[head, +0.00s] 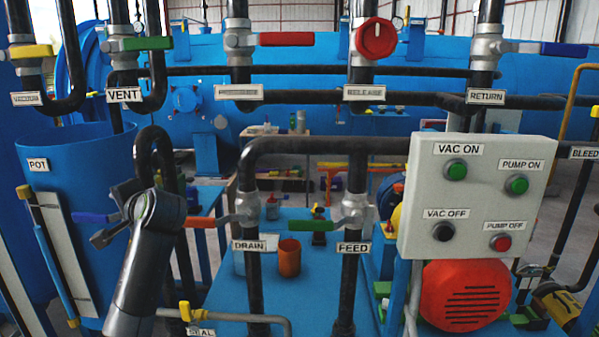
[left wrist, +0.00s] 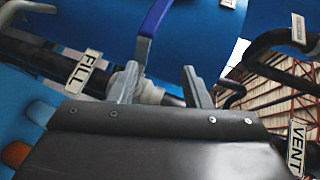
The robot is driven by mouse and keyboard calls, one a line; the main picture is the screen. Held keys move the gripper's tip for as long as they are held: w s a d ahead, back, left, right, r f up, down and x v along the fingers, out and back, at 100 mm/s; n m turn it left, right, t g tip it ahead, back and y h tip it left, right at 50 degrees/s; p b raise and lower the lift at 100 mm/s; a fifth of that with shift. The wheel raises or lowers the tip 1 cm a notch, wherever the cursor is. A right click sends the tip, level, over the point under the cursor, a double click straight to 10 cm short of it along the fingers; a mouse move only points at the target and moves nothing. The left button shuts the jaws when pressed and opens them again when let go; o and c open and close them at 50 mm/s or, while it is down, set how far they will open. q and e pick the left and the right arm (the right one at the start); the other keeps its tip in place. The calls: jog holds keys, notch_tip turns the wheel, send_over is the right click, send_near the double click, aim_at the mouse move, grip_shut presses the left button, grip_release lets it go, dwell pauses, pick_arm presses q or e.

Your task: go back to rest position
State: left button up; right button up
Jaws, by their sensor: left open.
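My left arm rises from the bottom left of the head view, and its gripper (head: 112,215) is beside the blue pot. The gripper is open, with a blue lever (head: 90,218) just in front of it. In the left wrist view the two fingers of the gripper (left wrist: 163,80) stand apart. The blue lever (left wrist: 154,18) and its pale valve body lie beyond and between them, near a FILL label (left wrist: 84,71). I cannot tell whether a finger touches the lever; nothing is clearly gripped. My right gripper is not in view.
The blue pot (head: 70,190) is left of my arm. A dark bent pipe (head: 155,145) rises close behind it. The DRAIN pipe (head: 254,290) and FEED pipe (head: 349,280) stand to the right. A grey button panel (head: 480,200) is further right. Valves and pipes run overhead.

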pick_arm(q)
jog(key=s+f+n+g+h, duration=0.1)
jog(key=s+f+h, duration=0.1)
jog(key=s+f, duration=0.6)
jog(key=s+d+f+h, duration=0.1)
jog(key=s+f+h, duration=0.15)
jog(key=f, duration=0.85)
jog(key=s+f+n+g+h, duration=0.1)
jog(key=s+f, duration=0.5)
jog(key=f, duration=0.4)
jog(key=s+d+f+n+g+h, duration=0.1)
jog(key=s+d+f+n, duration=0.15)
jog(key=s, duration=0.65)
jog(key=s+d+f+n+g+h, duration=0.1)
jog(key=s+f+h, duration=0.15)
jog(key=s, duration=0.65)
jog(key=s+d+f+n+g+h, duration=0.15)
jog(key=s+f, duration=0.25)
jog(key=s, duration=0.4)
notch_tip(320, 180, down, 22)
jog(key=a+r+g+p, duration=0.1)
jog(key=p, duration=0.2)
jog(key=s+d+f+g+p, duration=0.1)
jog(key=s+f+p, duration=0.1)
jog(key=s+f, duration=1.2)
jog(key=shift+s+d, duration=0.15)
jog(key=shift+s, duration=0.75)
